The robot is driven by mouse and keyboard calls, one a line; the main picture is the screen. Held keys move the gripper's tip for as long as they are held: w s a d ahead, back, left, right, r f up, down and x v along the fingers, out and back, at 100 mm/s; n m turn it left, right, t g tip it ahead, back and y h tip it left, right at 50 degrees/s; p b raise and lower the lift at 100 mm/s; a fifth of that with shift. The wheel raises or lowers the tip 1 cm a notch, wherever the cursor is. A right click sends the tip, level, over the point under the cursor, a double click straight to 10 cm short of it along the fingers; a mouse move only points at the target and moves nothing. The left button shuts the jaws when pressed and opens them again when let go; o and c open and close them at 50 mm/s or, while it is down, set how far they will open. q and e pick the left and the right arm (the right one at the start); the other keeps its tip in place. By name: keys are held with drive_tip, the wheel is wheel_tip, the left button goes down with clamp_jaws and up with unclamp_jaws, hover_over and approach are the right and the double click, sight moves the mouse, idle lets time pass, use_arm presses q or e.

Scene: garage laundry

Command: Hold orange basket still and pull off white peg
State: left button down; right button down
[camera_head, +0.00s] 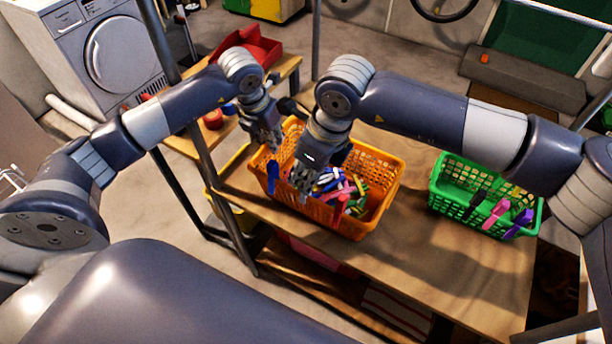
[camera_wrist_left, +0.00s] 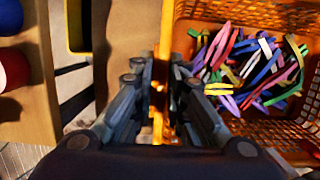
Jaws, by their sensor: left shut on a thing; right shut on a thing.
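The orange basket (camera_head: 372,165), full of coloured pegs, stands on the wooden table. My left gripper (camera_head: 272,146) is shut on its left rim; in the left wrist view the fingers (camera_wrist_left: 158,75) close on both sides of the orange wall (camera_wrist_left: 165,35). A blue peg (camera_head: 272,177) is clipped on the rim near the left corner. My right gripper (camera_head: 303,188) is lower, at the near rim beside the blue peg. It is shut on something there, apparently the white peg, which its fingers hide. White and blue pegs (camera_head: 328,178) lie inside the basket.
A green basket (camera_head: 445,185) with black, pink and purple pegs on its near rim stands to the right. Bare table (camera_head: 400,235) lies between and in front. A red tray (camera_head: 262,50) sits on another table behind. A washing machine (camera_head: 95,50) stands back left.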

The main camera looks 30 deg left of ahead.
drive_tip(key=shift+a+v, duration=0.25)
drive_tip(key=shift+v, duration=0.8)
drive_tip(key=shift+a+v, duration=0.25)
drive_tip(key=shift+v, duration=0.75)
drive_tip(key=shift+a+v, duration=0.25)
drive_tip(key=shift+v, duration=0.8)
drive_tip(key=shift+r, duration=0.2)
use_arm(q)
drive_tip(key=c, duration=1.5)
unclamp_jaws()
drive_tip(key=v, duration=1.2)
drive_tip(key=shift+s+f, duration=0.1)
drive_tip(key=shift+s, duration=0.05)
use_arm(e)
drive_tip(key=shift+s+f, duration=0.1)
